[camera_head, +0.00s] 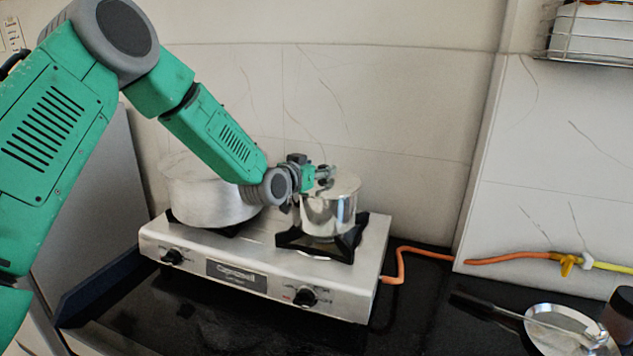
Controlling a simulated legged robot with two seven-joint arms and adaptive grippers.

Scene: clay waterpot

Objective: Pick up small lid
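A small shiny steel pot (328,215) stands upright on the right burner of the stove. A flat, pale surface that looks like the small lid (346,184) covers its top, partly hidden by my gripper. My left gripper (325,176) is at the left side of the pot's top, over or against the lid's edge. I cannot tell whether it touches the lid or whether its fingers are open or shut. My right gripper is not in view.
A larger metal pot (205,200) stands on the left burner, partly behind my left arm. The steel stove (255,262) has an orange gas hose (420,252) at its right. A round shiny pan or lid (540,318) lies at the lower right. A wire rack (590,55) hangs upper right.

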